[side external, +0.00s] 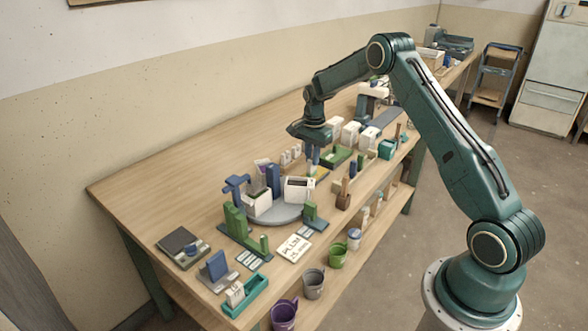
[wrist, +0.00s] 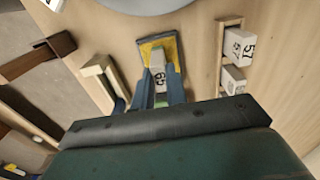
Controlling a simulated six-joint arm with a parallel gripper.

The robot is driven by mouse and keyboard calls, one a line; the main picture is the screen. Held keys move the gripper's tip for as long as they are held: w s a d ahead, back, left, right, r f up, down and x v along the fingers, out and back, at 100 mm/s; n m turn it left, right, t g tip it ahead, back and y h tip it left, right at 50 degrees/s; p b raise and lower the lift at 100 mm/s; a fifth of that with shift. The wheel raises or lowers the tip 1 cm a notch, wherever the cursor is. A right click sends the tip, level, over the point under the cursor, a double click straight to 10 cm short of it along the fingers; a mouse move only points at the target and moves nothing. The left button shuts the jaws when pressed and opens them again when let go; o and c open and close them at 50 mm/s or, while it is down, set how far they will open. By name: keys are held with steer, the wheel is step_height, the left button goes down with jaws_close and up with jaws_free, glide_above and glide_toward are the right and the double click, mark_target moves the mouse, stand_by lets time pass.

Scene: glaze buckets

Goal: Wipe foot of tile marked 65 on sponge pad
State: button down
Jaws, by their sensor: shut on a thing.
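The tile marked 65 (wrist: 158,76) is pale, with a dark number on the face toward the wrist camera. My gripper (wrist: 158,72) is shut on it, with one blue finger on each side. The sponge pad (wrist: 170,44) is yellow in a dark tray, and the tile's far end overlaps it in the wrist view. I cannot tell whether the tile's foot touches the sponge.
A wooden rack (wrist: 221,52) with tiles, one marked 57 (wrist: 238,46), stands right of the pad in the wrist view. A pale wooden holder (wrist: 97,72) is at left. The grey turntable (side external: 280,214) is close by. Several buckets, including a green one (side external: 337,256), line the front edge.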

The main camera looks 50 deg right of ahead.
steer(key=shift+d, duration=0.15)
steer(key=shift+d, duration=0.7)
steer(key=shift+d, duration=0.15)
steer(key=shift+d+f, duration=0.1)
steer(key=shift+d, duration=0.65)
step_height(320, 180, up, 6)
stand_by(1.1)
stand_by(0.5)
